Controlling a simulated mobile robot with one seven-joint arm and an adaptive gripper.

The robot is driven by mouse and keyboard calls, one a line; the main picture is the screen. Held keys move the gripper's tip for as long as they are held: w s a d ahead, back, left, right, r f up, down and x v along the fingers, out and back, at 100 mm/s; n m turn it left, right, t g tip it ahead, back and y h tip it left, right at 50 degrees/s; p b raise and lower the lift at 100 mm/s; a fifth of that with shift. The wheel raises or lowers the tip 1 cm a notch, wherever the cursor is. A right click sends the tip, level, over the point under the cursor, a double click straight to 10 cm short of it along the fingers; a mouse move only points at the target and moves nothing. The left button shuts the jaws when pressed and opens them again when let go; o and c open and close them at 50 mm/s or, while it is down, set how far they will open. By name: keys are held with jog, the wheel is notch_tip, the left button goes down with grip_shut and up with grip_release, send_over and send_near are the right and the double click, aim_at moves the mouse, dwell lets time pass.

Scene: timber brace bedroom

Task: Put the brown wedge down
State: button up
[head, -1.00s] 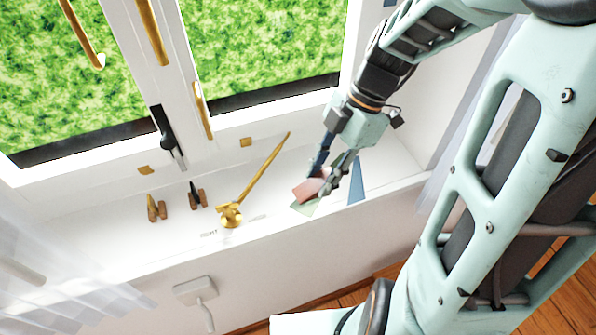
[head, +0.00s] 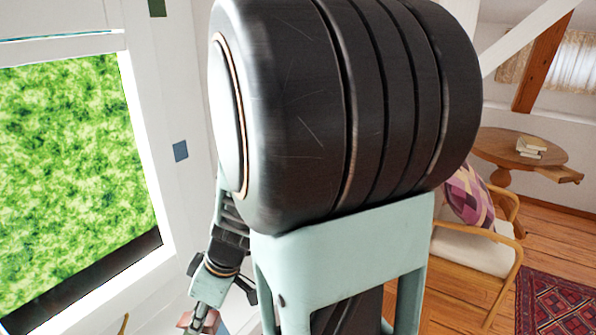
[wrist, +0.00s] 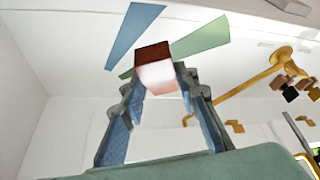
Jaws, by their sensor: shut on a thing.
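The brown wedge (wrist: 155,75) is a reddish-brown block with a paler, pinkish near face. In the wrist view my gripper (wrist: 158,86) is shut on it, with one fingertip on each side. Whether the wedge touches the white sill below cannot be told. In the head view only the top of my gripper (head: 205,317) shows at the bottom edge, with a bit of the wedge (head: 184,319) beside it.
A blue strip (wrist: 134,32) and a green strip (wrist: 201,37) lie close beyond the wedge. A brass piece (wrist: 277,68) and small dark-and-brown pieces (wrist: 289,93) are at right. A round table (head: 510,150) and armchair (head: 475,250) stand behind at right.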

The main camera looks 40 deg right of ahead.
aim_at(190, 313)
jog(key=w+m, duration=0.1)
jog(key=m, duration=0.1)
jog(key=w+a+m+h, duration=0.1)
jog(key=w+m, duration=0.1)
jog(key=shift+w+a+f+t, duration=0.1)
jog(key=shift+w+t, duration=0.05)
jog(key=shift+t, duration=0.25)
jog(key=shift+w+a+m+h, duration=0.4)
jog(key=shift+w+m, duration=0.2)
jog(key=shift+m, duration=0.15)
jog(key=shift+w+a+m+h, duration=0.25)
jog(key=shift+w+m+h, duration=0.15)
jog(key=shift+w+m, duration=0.25)
jog(key=shift+m, duration=0.3)
